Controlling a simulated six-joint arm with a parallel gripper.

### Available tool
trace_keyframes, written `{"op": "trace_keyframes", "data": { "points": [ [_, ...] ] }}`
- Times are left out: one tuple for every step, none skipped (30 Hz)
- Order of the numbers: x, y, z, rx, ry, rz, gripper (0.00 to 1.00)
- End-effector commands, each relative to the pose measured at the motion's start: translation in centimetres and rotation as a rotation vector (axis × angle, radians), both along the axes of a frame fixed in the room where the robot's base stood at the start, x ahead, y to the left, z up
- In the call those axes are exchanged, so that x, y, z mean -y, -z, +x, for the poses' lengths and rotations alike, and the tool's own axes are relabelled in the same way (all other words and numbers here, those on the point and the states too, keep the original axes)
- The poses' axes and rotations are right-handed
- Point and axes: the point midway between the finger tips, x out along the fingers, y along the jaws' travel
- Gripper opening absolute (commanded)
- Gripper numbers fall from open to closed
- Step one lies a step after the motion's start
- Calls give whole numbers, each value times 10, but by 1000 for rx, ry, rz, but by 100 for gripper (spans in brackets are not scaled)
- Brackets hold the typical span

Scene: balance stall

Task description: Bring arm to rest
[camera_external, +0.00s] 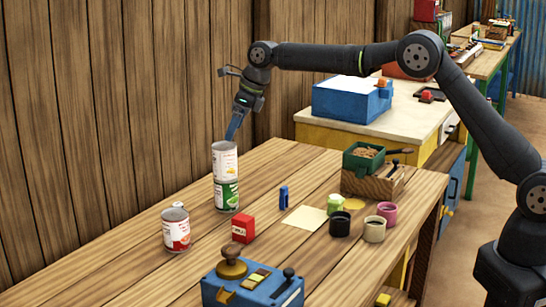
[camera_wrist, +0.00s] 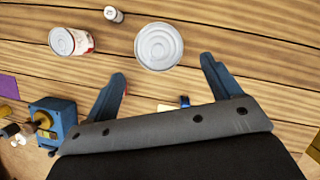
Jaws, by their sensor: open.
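My gripper (camera_external: 236,124) is at the far left end of my outstretched arm, pointing down just above a stack of two cans. The upper can (camera_external: 225,161) is white and stands upright on a green-labelled can (camera_external: 227,194). In the wrist view, the top can's round lid (camera_wrist: 159,46) lies just beyond the fingertips, and my gripper (camera_wrist: 163,72) is open with nothing between its two blue fingers. The lower can is hidden there beneath the upper one.
A red-and-white can (camera_external: 176,230) stands left of the stack. A red box (camera_external: 243,229), blue device (camera_external: 252,287), several cups and a wooden box (camera_external: 373,184) are on the table (camera_external: 140,263). The plank wall (camera_external: 110,110) rises close behind the stack.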

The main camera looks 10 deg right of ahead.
Motion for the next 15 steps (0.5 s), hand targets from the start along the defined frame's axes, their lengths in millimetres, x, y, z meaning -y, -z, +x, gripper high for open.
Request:
{"op": "trace_keyframes", "data": {
  "points": [
    [2,-5,-1,0,0,0,83],
    [3,-8,-1,0,0,0,83],
    [4,-10,-2,0,0,-1,83],
    [5,-11,-2,0,0,-1,83],
    [5,-12,-2,0,0,-1,83],
    [5,-13,-2,0,0,-1,83],
    [5,-13,-2,-1,0,-1,83],
    [6,-13,-3,-2,0,-1,83],
    [6,-13,-3,-2,0,-1,83],
    [5,-13,-2,-2,0,-1,83],
    [5,-13,-2,-1,0,-1,83],
    [5,-13,-2,0,0,-1,83],
    [5,-13,-2,0,0,-1,83],
    [5,-13,-2,0,0,-1,83],
    [5,-13,-2,-2,0,-1,83]
  ]
}}
